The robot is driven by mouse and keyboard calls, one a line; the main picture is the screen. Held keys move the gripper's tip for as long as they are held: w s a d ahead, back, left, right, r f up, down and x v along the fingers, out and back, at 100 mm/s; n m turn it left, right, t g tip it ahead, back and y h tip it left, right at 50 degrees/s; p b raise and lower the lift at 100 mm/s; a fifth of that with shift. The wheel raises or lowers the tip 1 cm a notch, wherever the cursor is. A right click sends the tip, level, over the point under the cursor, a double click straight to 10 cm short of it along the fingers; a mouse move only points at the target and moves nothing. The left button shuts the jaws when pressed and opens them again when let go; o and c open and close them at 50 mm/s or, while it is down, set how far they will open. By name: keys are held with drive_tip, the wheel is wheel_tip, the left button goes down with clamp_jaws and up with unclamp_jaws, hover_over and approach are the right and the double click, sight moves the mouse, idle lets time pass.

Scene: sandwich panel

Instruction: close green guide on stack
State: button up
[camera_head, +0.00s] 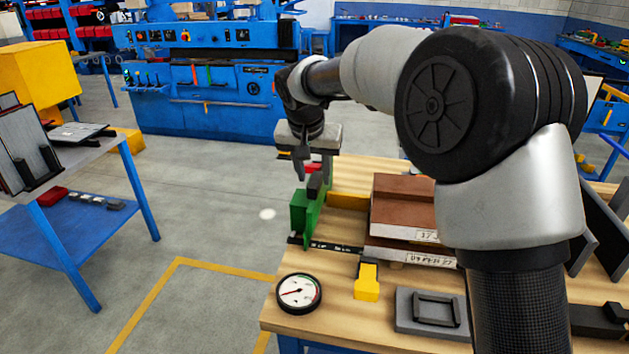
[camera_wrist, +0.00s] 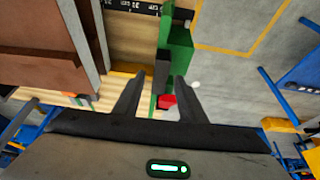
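The green guide (camera_head: 301,213) stands upright at the table's left edge, apart from the stack (camera_head: 403,204) of brown and pale-edged panels to its right. In the wrist view the guide (camera_wrist: 178,55) runs up from between my fingers, and the stack (camera_wrist: 38,55) is at left. A dark grey block (camera_wrist: 162,75) on the guide and a red piece (camera_wrist: 167,101) show between the fingertips. My gripper (camera_wrist: 157,88) is open, with its fingers on either side of the dark block and visible gaps. In the head view my gripper (camera_head: 312,170) points down over the guide.
A black ruler strip (camera_head: 335,247) crosses below the guide. A dial gauge (camera_head: 299,292), a yellow block (camera_head: 367,282) and a grey fixture (camera_head: 428,312) lie on the wooden table near its front. A yellow bar (camera_head: 347,200) lies between guide and stack.

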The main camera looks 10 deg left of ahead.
drive_tip(key=shift+x, duration=1.05)
clamp_jaws()
drive_tip(key=d+b, duration=0.1)
drive_tip(key=d, duration=0.7)
drive_tip(key=shift+d, duration=0.25)
unclamp_jaws()
